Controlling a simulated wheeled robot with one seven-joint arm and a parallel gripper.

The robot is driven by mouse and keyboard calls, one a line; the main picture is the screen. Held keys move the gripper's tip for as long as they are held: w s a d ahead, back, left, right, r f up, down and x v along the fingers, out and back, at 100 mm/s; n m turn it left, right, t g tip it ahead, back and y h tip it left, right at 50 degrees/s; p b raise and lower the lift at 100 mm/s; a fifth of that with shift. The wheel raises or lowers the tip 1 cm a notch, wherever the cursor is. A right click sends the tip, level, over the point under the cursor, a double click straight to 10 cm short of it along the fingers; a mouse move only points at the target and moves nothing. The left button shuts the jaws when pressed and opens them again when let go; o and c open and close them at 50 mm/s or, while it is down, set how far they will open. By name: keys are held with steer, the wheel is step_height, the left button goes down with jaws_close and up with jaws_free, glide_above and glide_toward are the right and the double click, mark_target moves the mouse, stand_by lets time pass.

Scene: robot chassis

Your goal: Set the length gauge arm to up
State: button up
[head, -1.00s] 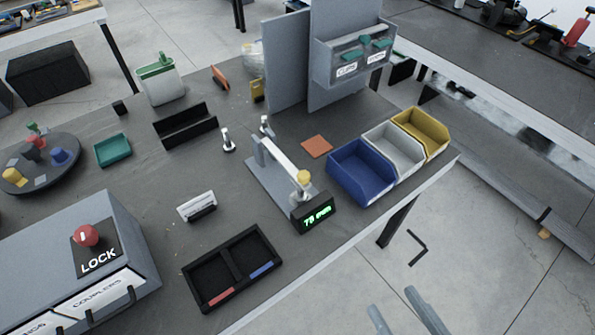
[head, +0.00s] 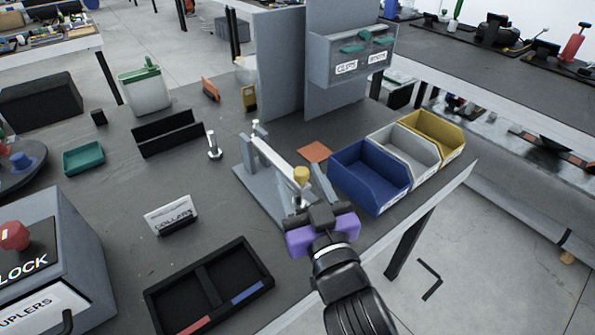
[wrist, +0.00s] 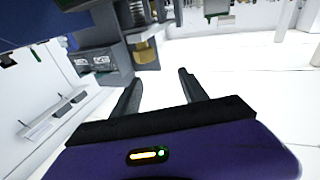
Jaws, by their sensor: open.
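The length gauge stands near the table's front edge in the head view, with a grey base plate (head: 256,192). Its pale gauge arm (head: 274,160) lies lowered, running from the back post toward the front. A yellow knob (head: 301,174) is at the arm's near end. My gripper (head: 311,184) is open at the front of the gauge, close to the knob. I cannot tell whether it touches the knob. My gripper hides the gauge's display. In the wrist view, the open fingers (wrist: 157,88) have nothing visible between them; I cannot make out the gauge there.
Blue (head: 368,178), grey (head: 405,154) and yellow (head: 434,136) bins stand just right of the gauge. A black divided tray (head: 208,287) and a label stand (head: 171,215) are to the left. A small upright peg (head: 213,146) stands behind. Grey panels (head: 280,65) rise at the back.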

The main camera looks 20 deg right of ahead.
steer(key=shift+d+f+m+g+h, duration=0.4)
steer(key=shift+d+f+m+g, duration=0.25)
steer(key=shift+f, duration=0.4)
steer(key=shift+w+d+f, duration=0.1)
steer(key=shift+w+d, duration=0.05)
steer(key=shift+w, duration=0.05)
glide_toward(277, 157)
steer(key=w+d+r, duration=0.1)
steer(key=d, duration=0.1)
steer(key=w+d+r, duration=0.1)
steer(key=w+r, duration=0.1)
steer(key=shift+w+d+p, duration=0.3)
steer(key=shift+d, duration=0.05)
steer(key=shift+c, duration=0.2)
jaws_close()
